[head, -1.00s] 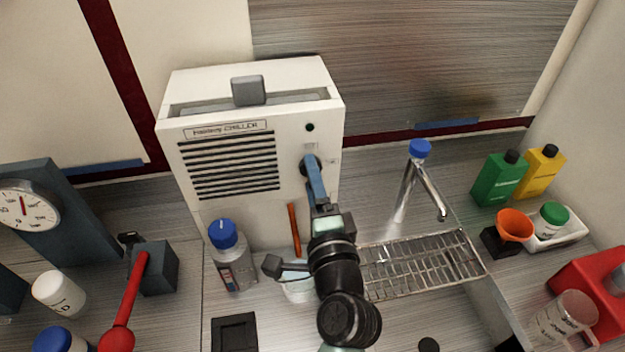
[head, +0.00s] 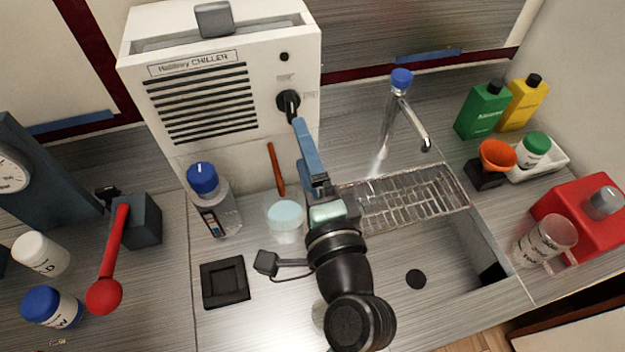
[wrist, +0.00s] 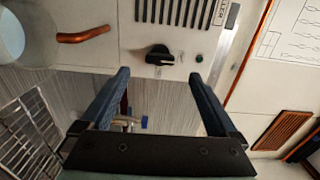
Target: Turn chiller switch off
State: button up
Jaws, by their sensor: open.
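The chiller (head: 155,100) is a white box with dark vent slots, standing against the back wall. Its switch is a black rotary knob (head: 288,104) at the right of the front face; it also shows in the wrist view (wrist: 158,56). A small dark round indicator (head: 285,56) sits above the knob and looks green in the wrist view (wrist: 199,58). My gripper (head: 299,124) is just below and in front of the knob. In the wrist view my gripper (wrist: 160,73) is open and empty, with the knob beyond its fingertips, between their lines. I cannot read the knob's markings.
A blue-capped bottle (head: 215,208), a beaker (head: 285,222) and a copper-coloured pipe (head: 276,168) are below the chiller, left of my gripper. A faucet (head: 388,120) and a drying rack (head: 415,200) are to the right. A red-handled lever (head: 113,255) stands at left.

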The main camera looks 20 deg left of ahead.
jog(key=shift+b+v, duration=0.45)
jog(key=shift+v, duration=1.9)
